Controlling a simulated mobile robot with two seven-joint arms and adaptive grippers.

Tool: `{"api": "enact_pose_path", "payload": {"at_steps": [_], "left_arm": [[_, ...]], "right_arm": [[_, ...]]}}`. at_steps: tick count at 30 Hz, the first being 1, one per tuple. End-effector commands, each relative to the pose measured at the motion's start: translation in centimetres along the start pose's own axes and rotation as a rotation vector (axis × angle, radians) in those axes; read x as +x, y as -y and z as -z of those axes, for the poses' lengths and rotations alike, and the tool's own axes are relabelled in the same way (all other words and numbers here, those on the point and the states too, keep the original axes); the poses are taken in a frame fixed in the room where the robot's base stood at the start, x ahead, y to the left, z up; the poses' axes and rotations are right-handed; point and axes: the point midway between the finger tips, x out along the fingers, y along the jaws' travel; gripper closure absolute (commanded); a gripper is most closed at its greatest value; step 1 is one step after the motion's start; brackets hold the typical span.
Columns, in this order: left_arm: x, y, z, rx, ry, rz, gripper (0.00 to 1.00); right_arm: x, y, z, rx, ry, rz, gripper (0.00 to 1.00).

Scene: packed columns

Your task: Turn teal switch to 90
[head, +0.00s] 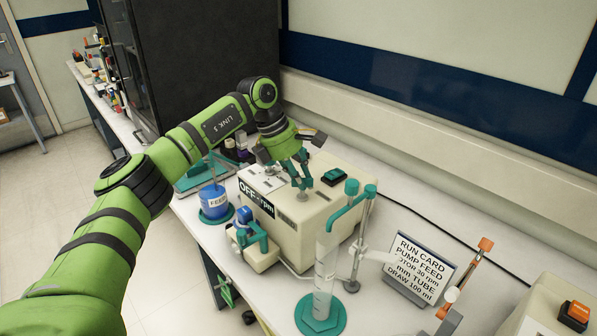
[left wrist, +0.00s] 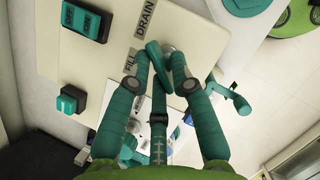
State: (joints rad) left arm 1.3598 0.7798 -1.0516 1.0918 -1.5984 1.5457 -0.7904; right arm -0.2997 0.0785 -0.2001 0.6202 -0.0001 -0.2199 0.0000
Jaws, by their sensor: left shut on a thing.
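A cream pump box (head: 318,222) with an "OFF rpm" display stands on the bench. My left gripper (head: 302,186) reaches down onto its top from above. In the left wrist view, my left gripper (left wrist: 162,72) is shut on a slim teal switch handle (left wrist: 152,55), which sits between the FILL and DRAIN labels. A pale round part shows beside the handle. My fingers partly hide the switch, and its exact angle cannot be told. My right gripper is not in view.
A teal rocker (head: 334,176) sits on the box top near the fingers. A blue FEED jar (head: 215,201) stands left, a measuring cylinder (head: 324,278) in front. A run card (head: 419,268) and an orange-buttoned box (head: 552,310) stand right. The floor at left is clear.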

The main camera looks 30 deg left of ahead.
Motion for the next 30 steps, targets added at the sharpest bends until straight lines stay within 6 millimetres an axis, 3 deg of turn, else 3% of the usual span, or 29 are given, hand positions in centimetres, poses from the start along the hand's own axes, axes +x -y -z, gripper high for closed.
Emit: {"api": "enact_pose_path", "payload": {"at_steps": [21,22,23,24,30], "left_arm": [[0.21,0.29,-0.35,0.081,0.004,0.040,1.00],[0.22,0.29,-0.35,0.081,0.004,0.040,0.73],[0.22,0.30,-0.34,0.081,0.003,0.040,0.61],[0.22,0.29,-0.33,0.080,0.003,0.040,0.57],[0.15,0.16,-0.17,0.077,0.001,0.036,0.57]], "right_arm": [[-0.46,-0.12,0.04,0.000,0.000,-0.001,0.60],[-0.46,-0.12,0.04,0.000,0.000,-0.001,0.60],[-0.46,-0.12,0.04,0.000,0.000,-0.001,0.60],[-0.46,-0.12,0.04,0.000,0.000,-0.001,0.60],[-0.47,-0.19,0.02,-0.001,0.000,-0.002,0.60]]}}
